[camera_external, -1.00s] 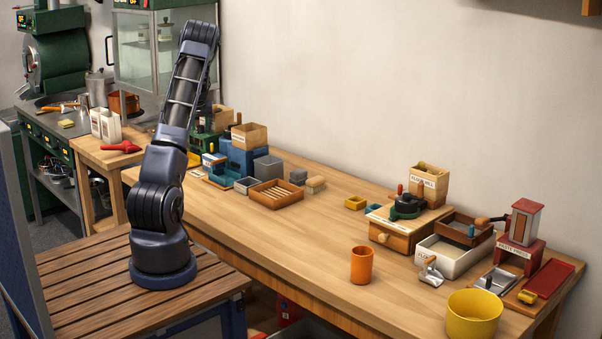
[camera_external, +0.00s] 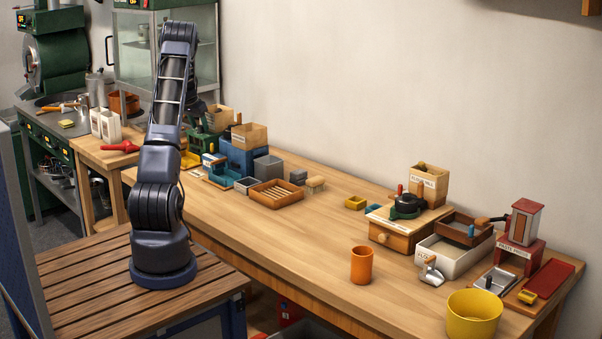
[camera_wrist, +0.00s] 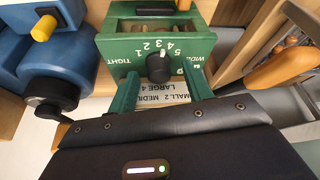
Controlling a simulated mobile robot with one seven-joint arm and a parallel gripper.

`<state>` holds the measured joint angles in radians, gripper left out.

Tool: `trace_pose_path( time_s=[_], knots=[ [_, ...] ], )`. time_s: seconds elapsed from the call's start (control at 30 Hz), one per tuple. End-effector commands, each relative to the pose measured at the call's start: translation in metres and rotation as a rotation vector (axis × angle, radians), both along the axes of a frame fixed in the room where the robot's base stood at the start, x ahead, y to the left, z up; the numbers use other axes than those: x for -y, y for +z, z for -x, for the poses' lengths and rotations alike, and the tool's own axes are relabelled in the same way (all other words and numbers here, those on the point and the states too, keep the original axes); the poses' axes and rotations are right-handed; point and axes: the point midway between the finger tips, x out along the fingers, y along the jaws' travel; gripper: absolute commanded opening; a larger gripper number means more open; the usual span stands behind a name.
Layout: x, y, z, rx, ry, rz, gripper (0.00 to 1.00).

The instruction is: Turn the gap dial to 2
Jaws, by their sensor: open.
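The gap dial (camera_wrist: 159,67) is a black round knob with a white mark on the green machine (camera_wrist: 112,48) in the wrist view. Its scale, upside down here, has numbers between TIGHT and WIDE. The mark points upward in the picture, near the middle numbers; I cannot tell exactly which. In the external view the green machine (camera_external: 202,143) is partly hidden behind my arm, and the dial cannot be seen.
A printed size card (camera_wrist: 152,88) lies below the dial. A blue machine (camera_wrist: 60,62) with a black crank stands close on the left. A wooden piece and an orange handle (camera_wrist: 283,70) are close on the right. The bench middle (camera_external: 290,230) is clear.

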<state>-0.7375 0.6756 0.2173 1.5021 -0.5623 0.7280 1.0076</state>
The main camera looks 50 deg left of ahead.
Motion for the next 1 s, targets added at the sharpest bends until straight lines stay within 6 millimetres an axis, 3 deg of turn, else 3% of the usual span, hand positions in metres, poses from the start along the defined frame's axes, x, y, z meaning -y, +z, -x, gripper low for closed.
trace_pose_path(
  time_s=[0.03,0.6,1.0],
  knots=[
    [0.001,0.012,0.003,0.004,0.001,-0.004,0.5],
    [0.01,0.097,0.037,0.002,0.003,-0.004,0.5],
    [0.067,0.127,0.026,0.007,-0.013,0.012,0.5]
  ],
)
